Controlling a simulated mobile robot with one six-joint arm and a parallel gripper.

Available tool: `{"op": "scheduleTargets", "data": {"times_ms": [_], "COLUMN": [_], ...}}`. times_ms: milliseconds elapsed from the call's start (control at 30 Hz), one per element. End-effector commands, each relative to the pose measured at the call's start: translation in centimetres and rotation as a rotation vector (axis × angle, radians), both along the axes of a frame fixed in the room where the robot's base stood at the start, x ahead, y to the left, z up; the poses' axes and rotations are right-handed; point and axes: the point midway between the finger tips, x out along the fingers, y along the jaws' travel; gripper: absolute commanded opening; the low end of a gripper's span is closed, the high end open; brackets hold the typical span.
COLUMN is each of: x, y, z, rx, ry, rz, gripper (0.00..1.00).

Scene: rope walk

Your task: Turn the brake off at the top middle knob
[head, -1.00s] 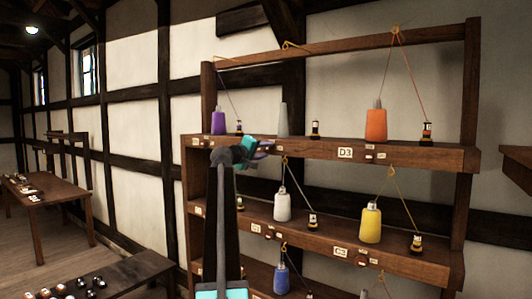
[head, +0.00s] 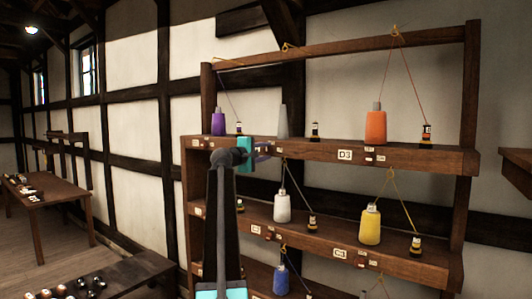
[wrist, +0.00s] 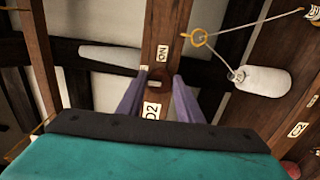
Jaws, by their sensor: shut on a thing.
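The top shelf's front edge (head: 410,155) crosses the head view. In the wrist view the middle knob (wrist: 155,84) is a small dark red-brown piece on that edge, between an ON label (wrist: 162,53) and a D2 label (wrist: 152,110). My gripper (wrist: 156,88) has its purple fingers on either side of the knob and is shut on it. In the head view my gripper (head: 262,152) is at the shelf edge below the grey cone (head: 282,122) and hides the knob.
A purple spool (head: 218,123) and an orange spool (head: 376,126) stand on the top shelf, with small striped weights. Cords run up to the top rail (head: 350,43). A white spool (head: 282,207) and a yellow spool (head: 370,224) stand on the shelf below.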

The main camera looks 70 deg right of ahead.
Motion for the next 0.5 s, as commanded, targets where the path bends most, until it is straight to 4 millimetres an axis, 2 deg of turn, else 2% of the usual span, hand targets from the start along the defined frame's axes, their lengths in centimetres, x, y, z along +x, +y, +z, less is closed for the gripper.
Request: {"op": "scheduleTargets", "data": {"times_ms": [33, 233, 267, 333, 500], "x": [-0.02, -0.01, 0.00, 0.00, -0.01], "y": [0.12, 0.12, 0.11, 0.10, 0.06], "z": [-0.54, -0.56, -0.56, -0.52, -0.31], "rx": [0.009, 0.008, 0.008, 0.008, 0.006], "ry": [-0.002, -0.003, -0.003, -0.003, -0.002], "rz": [-0.004, -0.004, -0.004, -0.004, -0.003], "gripper": [0.10, 0.10, 0.38, 0.49, 0.50]}}
